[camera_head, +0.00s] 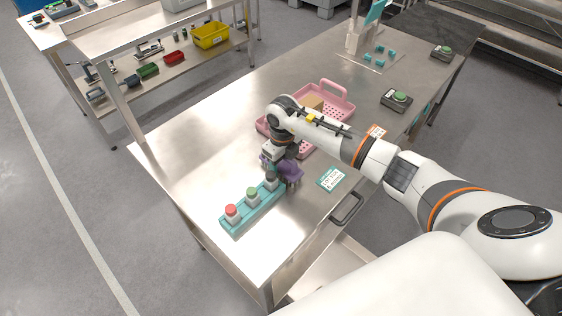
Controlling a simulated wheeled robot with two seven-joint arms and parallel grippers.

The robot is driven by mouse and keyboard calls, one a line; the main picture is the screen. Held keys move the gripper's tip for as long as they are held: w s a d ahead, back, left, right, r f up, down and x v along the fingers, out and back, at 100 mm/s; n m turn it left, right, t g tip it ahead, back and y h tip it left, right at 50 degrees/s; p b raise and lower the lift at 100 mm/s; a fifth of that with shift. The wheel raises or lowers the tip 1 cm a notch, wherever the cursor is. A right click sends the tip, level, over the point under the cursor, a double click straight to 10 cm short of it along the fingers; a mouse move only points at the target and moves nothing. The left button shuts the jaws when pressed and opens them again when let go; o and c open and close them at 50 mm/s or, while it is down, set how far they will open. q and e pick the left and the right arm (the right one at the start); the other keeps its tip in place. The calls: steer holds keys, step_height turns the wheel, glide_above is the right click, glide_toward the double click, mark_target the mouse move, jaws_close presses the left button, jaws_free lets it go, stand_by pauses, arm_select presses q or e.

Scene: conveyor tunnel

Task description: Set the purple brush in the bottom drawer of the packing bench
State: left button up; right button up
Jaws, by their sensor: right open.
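The purple brush (291,173) is on the steel top of the packing bench (205,150), beside the teal button strip. My right gripper (281,164) points down right at the brush, with purple showing on both sides of it. The gripper is open; its fingertips are partly hidden, so I cannot tell whether they touch the brush. A pale open drawer (318,268) juts out below the bench's front edge, under a dark handle (347,207). My own white arm parts hide much of that drawer. My left gripper is not in view.
The teal strip (254,206) carries red, green and grey buttons. A pink basket (338,101) with a brown box stands behind my wrist. A teal-and-white card (331,178) lies near the front edge. The bench's left part is clear.

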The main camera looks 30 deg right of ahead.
steer(key=shift+f, duration=0.15)
steer(key=shift+c, duration=0.2)
steer(key=c, duration=0.8)
